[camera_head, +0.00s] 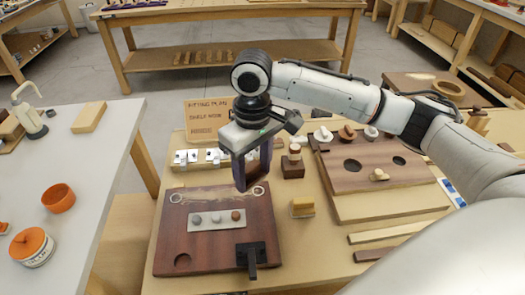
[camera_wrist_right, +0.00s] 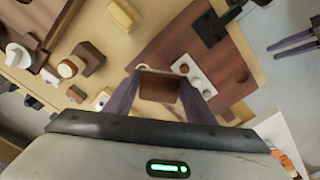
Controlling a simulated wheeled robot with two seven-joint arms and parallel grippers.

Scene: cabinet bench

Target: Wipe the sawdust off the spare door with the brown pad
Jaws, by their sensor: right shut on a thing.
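The spare door (camera_head: 205,248) is a dark red-brown panel lying flat on the bench. A pale streak of sawdust (camera_head: 215,191) runs along its far edge, between two pale rings. My right gripper (camera_head: 250,180) is above the far right part of the door, pointing down. It is shut on the brown pad (camera_wrist_right: 158,86), which shows between its fingers in the right wrist view. Whether the pad touches the door is hard to tell. My left gripper (camera_wrist_right: 292,43) shows only in the right wrist view, at the right edge, with its two fingers apart and nothing between them.
A light plate (camera_head: 203,228) with three round knobs lies on the door, and a black bracket (camera_head: 251,258) stands at its near right. A yellow block (camera_head: 302,207) and a wooden stand (camera_head: 292,168) are to the right. A cardboard sign (camera_head: 207,118) stands behind.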

